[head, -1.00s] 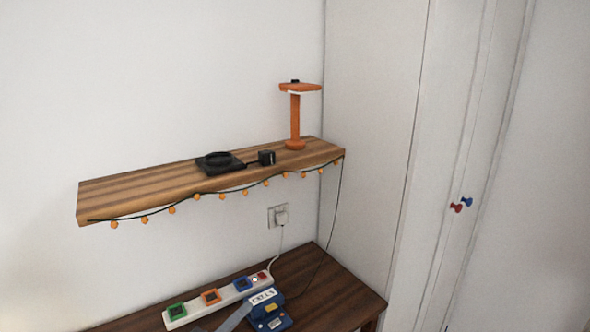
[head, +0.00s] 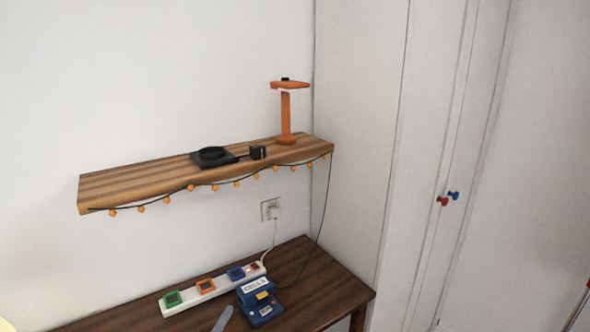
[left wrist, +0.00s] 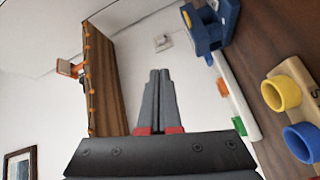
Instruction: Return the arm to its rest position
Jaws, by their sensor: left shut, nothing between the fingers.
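My left gripper shows as a grey finger tip (head: 223,318) at the bottom edge of the head view, left of the blue box. In the left wrist view its two grey fingers (left wrist: 159,74) lie together, shut and empty. They appear clear of the shelf and the table. The rest of the left arm is out of the head view. My right gripper is in neither view.
A wooden shelf (head: 130,185) holds an orange stand (head: 286,112) and a black pad (head: 212,157); string lights hang along it. The dark table (head: 318,285) carries a white power strip (head: 188,302) and a blue box (head: 258,308). Blue and yellow rings (left wrist: 283,92) show in the wrist view.

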